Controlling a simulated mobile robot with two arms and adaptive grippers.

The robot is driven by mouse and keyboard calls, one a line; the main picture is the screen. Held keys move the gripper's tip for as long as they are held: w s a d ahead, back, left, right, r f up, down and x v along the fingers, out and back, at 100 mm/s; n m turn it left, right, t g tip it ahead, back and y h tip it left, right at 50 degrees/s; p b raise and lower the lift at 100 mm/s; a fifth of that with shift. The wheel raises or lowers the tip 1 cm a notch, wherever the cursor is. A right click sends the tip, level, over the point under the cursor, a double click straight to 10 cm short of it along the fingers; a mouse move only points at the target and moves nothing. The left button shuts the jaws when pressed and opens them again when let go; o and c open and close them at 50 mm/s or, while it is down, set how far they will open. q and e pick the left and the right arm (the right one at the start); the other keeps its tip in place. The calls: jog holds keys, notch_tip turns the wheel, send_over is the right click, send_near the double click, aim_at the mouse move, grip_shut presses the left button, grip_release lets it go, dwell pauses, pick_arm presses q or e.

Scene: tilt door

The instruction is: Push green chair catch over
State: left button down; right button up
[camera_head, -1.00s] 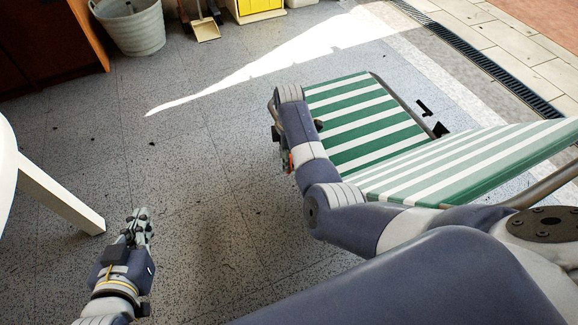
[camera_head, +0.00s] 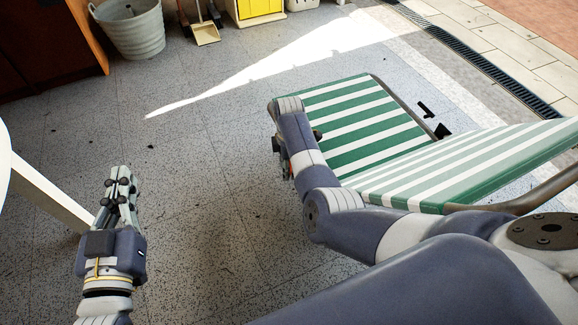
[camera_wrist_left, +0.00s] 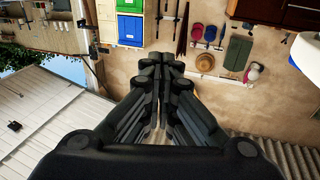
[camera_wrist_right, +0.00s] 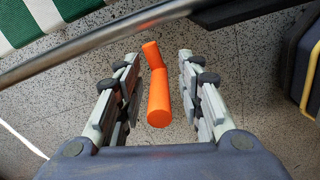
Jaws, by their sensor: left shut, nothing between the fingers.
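The green and white striped chair (camera_head: 370,120) is right of centre in the head view; its fabric also shows at the top left of the right wrist view (camera_wrist_right: 60,12). Its orange catch (camera_wrist_right: 158,95) lies beside the metal chair rail (camera_wrist_right: 110,38) in the right wrist view. My right gripper (camera_wrist_right: 157,60) is open, with a finger on each side of the catch, and neither finger clearly touches it. In the head view my right arm hides this gripper and most of the catch. My left gripper (camera_head: 121,172) is shut and empty, held over the floor at left, away from the chair.
A white table leg (camera_head: 50,193) stands just left of my left gripper. A grey bucket (camera_head: 130,30), a dustpan (camera_head: 205,33) and a yellow box (camera_head: 258,10) stand at the back. The floor between my arms is clear.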

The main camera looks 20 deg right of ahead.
grip_shut()
